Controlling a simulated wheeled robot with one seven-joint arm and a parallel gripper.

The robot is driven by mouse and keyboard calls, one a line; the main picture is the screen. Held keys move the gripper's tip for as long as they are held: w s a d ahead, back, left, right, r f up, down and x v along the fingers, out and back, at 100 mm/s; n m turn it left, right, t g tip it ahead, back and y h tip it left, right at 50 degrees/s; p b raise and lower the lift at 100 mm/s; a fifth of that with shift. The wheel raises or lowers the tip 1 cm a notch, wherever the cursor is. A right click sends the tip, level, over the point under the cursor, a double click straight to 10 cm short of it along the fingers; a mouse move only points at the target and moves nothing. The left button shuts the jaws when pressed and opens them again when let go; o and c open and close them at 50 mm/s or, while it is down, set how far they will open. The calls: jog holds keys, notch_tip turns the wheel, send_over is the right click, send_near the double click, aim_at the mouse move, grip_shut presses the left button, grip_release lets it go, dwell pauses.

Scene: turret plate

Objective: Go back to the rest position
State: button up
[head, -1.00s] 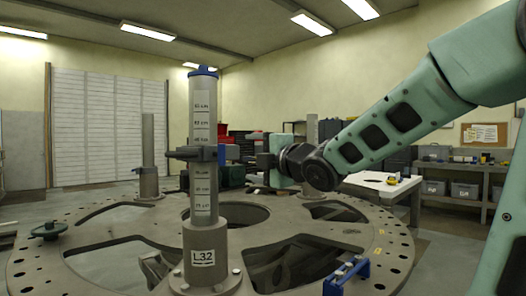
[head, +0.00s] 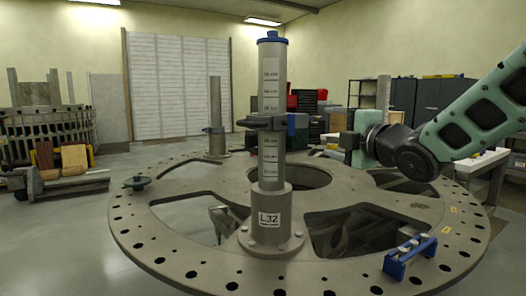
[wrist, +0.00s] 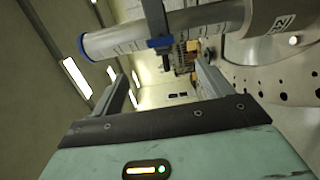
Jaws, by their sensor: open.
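My gripper (head: 338,141) is open and empty, to the right of the grey post (head: 271,150) and apart from it in the head view. The post stands upright on the round turret plate (head: 130,226), with a blue cap, height marks and an L32 label on its base. A dark clamp collar (head: 262,122) with a blue part sits around the post at mid-height. In the wrist view, both fingers of my gripper (wrist: 163,85) are spread, and the post (wrist: 120,42) crosses the picture beyond them with its collar (wrist: 156,20).
A blue bracket (head: 409,256) sits on the plate's front right rim, and a dark green handwheel (head: 137,182) on its left rim. A second post (head: 215,115) stands behind. Floor at front left is clear.

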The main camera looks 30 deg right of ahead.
jog(key=s+a+f+m+g+y, duration=0.15)
jog(key=a+f+m+g, duration=0.55)
jog(key=a+f, duration=0.95)
jog(key=s+a+f+m+g, duration=0.1)
jog(key=s+a+f+g, duration=0.2)
jog(key=s, duration=0.4)
jog(key=s+a+f+m+g, duration=0.1)
jog(key=s+a+f+g, duration=0.2)
jog(key=s, duration=0.4)
jog(key=s+a+f+m+g, duration=0.1)
jog(key=s+a+f+g, duration=0.2)
jog(key=s+a+g, duration=0.2)
jog(key=shift+s+a, duration=0.65)
jog(key=shift+s, duration=0.3)
